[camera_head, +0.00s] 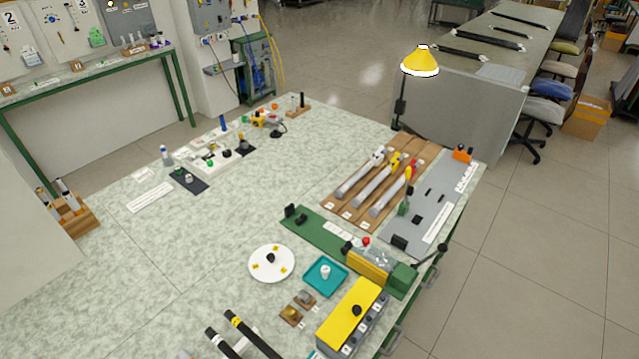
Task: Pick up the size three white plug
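A small white plug (325,271) stands upright in a teal square tray (311,287) near the front middle of the bench. Its size mark is too small to read. A long grey box with a yellow top (343,312) stands to the right and in front of the tray. Neither of my grippers shows in the head view.
A white round plate (287,266) with yellow labels lies left of the tray. Two small knobbed blocks (290,314) sit in front. Banded black bars (245,328) lie at the bottom edge. A green fixture (318,232) and a rod rack (335,207) stand behind.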

